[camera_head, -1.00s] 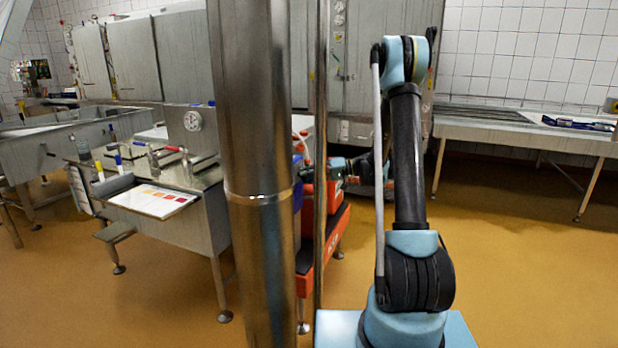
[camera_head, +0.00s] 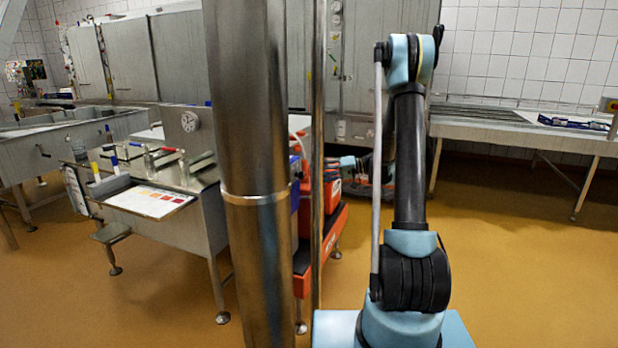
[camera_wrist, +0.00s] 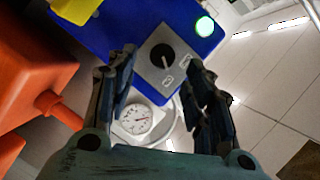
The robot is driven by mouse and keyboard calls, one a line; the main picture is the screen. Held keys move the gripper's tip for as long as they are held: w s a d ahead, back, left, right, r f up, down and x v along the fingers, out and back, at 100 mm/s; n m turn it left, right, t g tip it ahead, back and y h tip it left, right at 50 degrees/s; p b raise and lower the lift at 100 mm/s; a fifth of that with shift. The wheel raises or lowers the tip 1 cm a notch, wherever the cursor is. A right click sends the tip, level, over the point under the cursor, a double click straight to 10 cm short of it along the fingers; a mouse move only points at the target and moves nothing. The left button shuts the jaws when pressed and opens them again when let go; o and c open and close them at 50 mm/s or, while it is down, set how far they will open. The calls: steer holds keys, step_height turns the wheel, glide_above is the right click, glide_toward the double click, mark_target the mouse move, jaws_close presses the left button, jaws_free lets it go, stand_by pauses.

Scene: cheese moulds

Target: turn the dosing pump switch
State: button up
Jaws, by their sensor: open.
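The dosing pump (camera_wrist: 115,22) is a blue box in the wrist view, with a lit green lamp (camera_wrist: 204,27) at its upper right. Its switch (camera_wrist: 162,57) is a black round knob on a grey plate with small markings. My gripper (camera_wrist: 163,72) is open, with one dark finger on each side of the knob in the picture. I cannot tell how far the fingertips are from the plate. In the head view the pump shows only as a blue strip (camera_head: 295,185) behind the steel column, and my gripper is hidden there.
A red-orange machine (camera_head: 322,240) stands beside the column (camera_head: 250,150); orange parts also fill the left of the wrist view (camera_wrist: 35,75). A round gauge (camera_wrist: 137,119) shows between my fingers. A steel table (camera_head: 520,135) stands at the right. Floor is open at lower right.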

steer(key=d+r, duration=0.1)
steer(key=d, duration=0.6)
steer(key=shift+r, duration=0.1)
stand_by(7.2)
